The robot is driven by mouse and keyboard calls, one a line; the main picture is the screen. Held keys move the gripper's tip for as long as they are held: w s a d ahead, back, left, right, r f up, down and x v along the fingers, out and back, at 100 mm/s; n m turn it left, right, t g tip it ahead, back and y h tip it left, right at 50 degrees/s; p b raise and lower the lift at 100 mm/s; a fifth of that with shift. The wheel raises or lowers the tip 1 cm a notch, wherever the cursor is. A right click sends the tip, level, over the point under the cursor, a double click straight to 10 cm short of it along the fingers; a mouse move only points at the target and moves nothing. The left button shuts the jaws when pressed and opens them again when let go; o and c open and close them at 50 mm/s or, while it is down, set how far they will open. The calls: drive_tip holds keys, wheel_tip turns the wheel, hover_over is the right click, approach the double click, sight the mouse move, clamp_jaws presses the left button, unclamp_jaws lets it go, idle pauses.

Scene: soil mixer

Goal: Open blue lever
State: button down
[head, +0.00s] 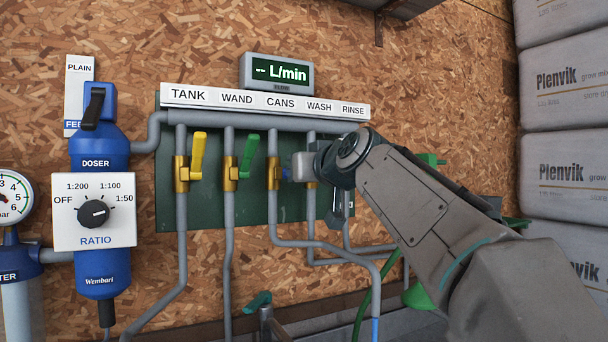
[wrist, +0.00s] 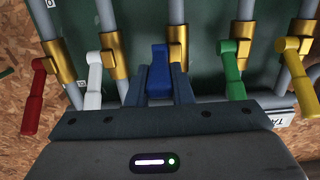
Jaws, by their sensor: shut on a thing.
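The blue lever (wrist: 158,72) sits between my gripper's fingers in the middle of the wrist view. My gripper (wrist: 159,84) is shut on it. In the head view the lever's brass valve (head: 273,172) is on the pipe under the CANS label. How far the lever is turned cannot be told.
Yellow (head: 198,156) and green (head: 249,156) levers point up to the left of my gripper. White (wrist: 94,82) and red (wrist: 33,95) levers flank it on the other side. A flow display (head: 277,73) hangs above. Stacked sacks (head: 565,90) stand at the right.

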drive_tip(key=c, duration=1.3)
unclamp_jaws()
drive_tip(key=b+v, duration=0.1)
drive_tip(key=v, duration=1.2)
drive_tip(key=shift+s+d+b, duration=0.15)
drive_tip(key=shift+s+b, duration=0.2)
drive_tip(key=shift+s, duration=0.05)
